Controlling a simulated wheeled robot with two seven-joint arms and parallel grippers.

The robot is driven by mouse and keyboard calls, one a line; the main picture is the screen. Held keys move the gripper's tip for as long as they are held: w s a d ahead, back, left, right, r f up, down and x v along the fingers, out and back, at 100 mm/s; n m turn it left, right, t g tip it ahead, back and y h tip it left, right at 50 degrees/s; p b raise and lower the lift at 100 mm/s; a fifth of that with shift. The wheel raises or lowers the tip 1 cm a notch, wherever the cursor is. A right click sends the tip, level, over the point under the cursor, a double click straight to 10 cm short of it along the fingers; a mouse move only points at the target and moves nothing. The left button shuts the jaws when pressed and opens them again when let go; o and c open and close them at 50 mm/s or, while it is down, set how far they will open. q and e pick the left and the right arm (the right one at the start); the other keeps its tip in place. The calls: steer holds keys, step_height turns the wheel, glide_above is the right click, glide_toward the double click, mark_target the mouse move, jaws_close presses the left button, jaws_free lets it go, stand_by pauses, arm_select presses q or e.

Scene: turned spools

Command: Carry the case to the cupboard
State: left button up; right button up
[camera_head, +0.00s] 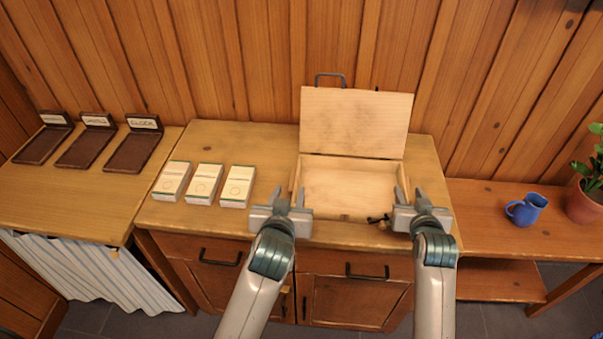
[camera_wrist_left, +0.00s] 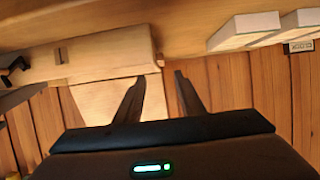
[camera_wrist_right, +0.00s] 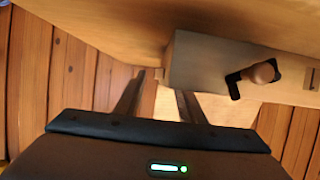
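The case (camera_head: 355,122) is a pale wooden box on the worktop, its lid raised and leaning back, with a dark handle at the lid's top edge. Its inside looks empty. My left gripper (camera_head: 287,195) is open at its left front corner, and my right gripper (camera_head: 409,196) is open at its right front corner. In both wrist views, the case's corner (camera_wrist_left: 110,55) (camera_wrist_right: 190,60) lies close to the spread fingertips; contact cannot be told. A wooden cabinet (camera_head: 215,222) with drawers and doors stands under the case; whether it is the task's cupboard is unclear.
Several things stand around: three white cartons (camera_head: 204,184) left of the case, three dark labelled trays (camera_head: 133,152) farther left, a blue mug (camera_head: 526,210) and potted plant (camera_head: 588,200) on a lower bench at right. A black bracket with a wooden knob (camera_wrist_right: 262,72) is at the case's front.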

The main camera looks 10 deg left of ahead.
steer(key=v, duration=1)
steer(key=shift+s, duration=0.35)
arm_select(q)
steer(key=shift+s, duration=0.1)
arm_select(e)
steer(key=shift+s, duration=0.1)
